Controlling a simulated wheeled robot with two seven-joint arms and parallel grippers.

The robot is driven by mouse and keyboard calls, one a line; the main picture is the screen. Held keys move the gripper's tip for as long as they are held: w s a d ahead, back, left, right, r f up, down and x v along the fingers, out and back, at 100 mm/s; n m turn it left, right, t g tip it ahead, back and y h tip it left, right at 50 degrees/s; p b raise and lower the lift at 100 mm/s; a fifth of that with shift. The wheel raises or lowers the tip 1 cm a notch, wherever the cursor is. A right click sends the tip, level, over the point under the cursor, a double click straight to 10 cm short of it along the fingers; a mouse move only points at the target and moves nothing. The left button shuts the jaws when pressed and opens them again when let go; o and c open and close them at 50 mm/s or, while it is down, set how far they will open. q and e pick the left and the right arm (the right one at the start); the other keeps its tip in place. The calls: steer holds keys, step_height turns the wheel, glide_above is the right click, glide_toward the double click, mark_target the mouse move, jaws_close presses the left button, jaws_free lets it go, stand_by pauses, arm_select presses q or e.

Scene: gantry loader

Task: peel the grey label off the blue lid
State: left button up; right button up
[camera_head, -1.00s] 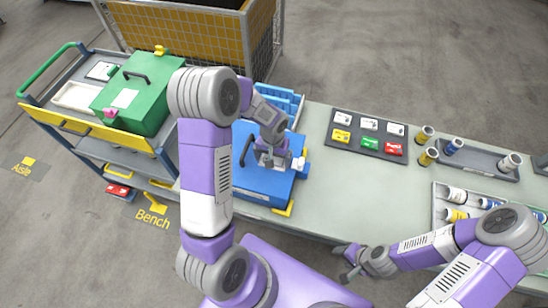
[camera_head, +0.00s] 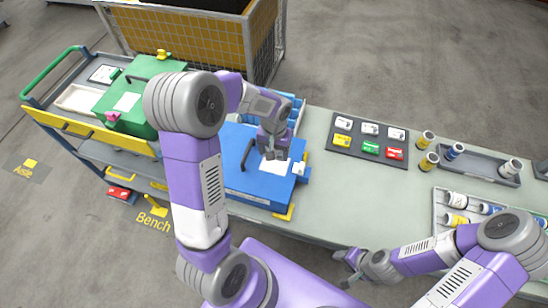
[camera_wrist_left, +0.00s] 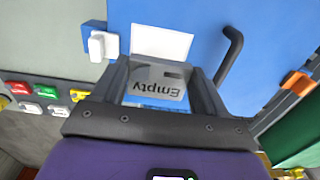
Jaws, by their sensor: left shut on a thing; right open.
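The blue lid (camera_head: 250,183) lies on the bench at the left, with a dark handle at its left side. It fills the top of the left wrist view (camera_wrist_left: 270,35). My left gripper (camera_head: 274,154) is over the lid, shut on the grey label (camera_wrist_left: 157,85), which reads "Empty" upside down between the fingers. A white rectangle (camera_wrist_left: 160,42) on the lid shows just beyond the label, and also in the head view (camera_head: 275,167). I cannot tell whether an edge of the label still touches the lid. My right gripper (camera_head: 350,264) is open and empty by the bench's front edge.
A green box (camera_head: 140,80) stands on a trolley at the left. A yellow mesh cage (camera_head: 190,38) stands behind. A dark board (camera_head: 372,148) with coloured cards lies right of the lid. Cups and trays are farther right. The bench (camera_head: 340,200) between is clear.

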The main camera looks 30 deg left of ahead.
arm_select(q)
step_height(320, 180, up, 3)
steer(key=shift+r, duration=0.15)
steer(key=shift+r+p, duration=1.55)
steer(key=shift+r, duration=0.35)
